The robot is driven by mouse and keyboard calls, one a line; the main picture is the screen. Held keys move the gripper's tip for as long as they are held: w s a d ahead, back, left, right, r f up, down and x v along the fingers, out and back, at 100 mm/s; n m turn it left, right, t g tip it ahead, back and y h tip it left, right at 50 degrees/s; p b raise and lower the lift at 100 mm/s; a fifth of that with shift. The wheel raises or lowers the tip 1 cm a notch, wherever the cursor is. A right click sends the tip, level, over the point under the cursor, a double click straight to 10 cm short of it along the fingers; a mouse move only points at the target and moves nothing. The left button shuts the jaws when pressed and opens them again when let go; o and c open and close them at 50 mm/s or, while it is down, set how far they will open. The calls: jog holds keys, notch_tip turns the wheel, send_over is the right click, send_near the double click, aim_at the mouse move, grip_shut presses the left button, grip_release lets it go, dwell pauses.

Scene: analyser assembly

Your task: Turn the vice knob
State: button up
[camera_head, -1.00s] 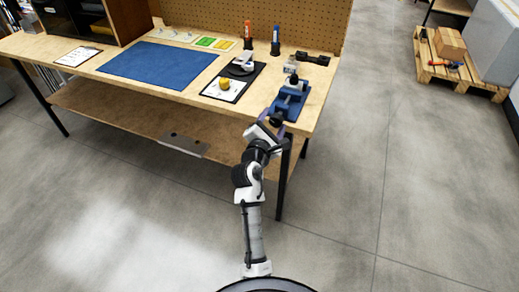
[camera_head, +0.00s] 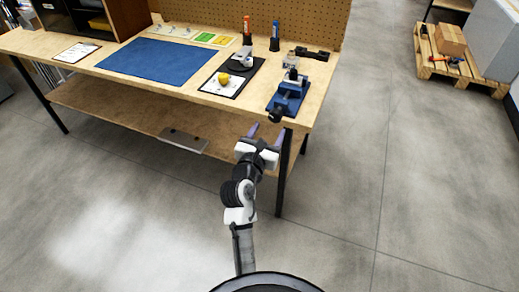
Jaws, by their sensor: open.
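The blue vice (camera_head: 288,95) stands on the right end of the wooden workbench, close to the front edge. Its dark round knob (camera_head: 276,115) faces the front edge of the bench. A grey and black part sits at the top of the vice. My gripper (camera_head: 265,131) is just in front of the bench edge, below the knob in the picture. Its two purplish fingers are spread apart, with nothing seen between them. The knob appears apart from the fingers.
A black-edged board (camera_head: 232,78) with a yellow object (camera_head: 223,78) lies left of the vice. A blue mat (camera_head: 160,61) covers the bench middle. A black tool (camera_head: 312,54) lies behind the vice. A bench leg (camera_head: 284,175) stands right of my arm.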

jog(key=v, duration=0.6)
jog(key=shift+b, duration=0.3)
